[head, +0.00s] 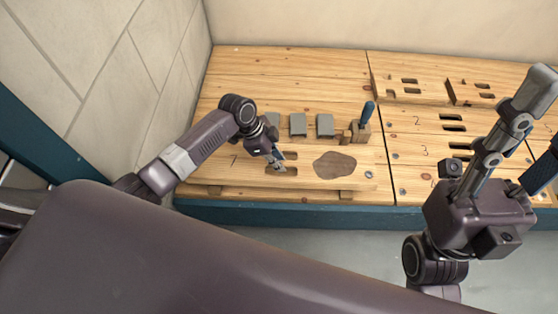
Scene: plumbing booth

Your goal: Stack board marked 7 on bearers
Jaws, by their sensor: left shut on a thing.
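The wooden board marked 7 (235,174) lies level along the front left of the bench, with a brown patch (334,165) on its right half and slots near its middle. Two bearers (346,195) show under its front edge, the other near the left end (215,190). I cannot tell whether the board touches them. My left gripper (279,165) comes down from above and is shut on the board at the slots; its fingertips are partly hidden. My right gripper (541,125) is raised at the right, its segmented fingers spread and empty, away from the board.
Grey blocks (298,125) and a wooden block with a blue handle (362,127) stand behind the board. Slotted boards marked 2 and 3 (425,134) lie to the right, with more slotted boards (395,90) behind. A tiled wall (110,60) rises on the left. The back left bench is clear.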

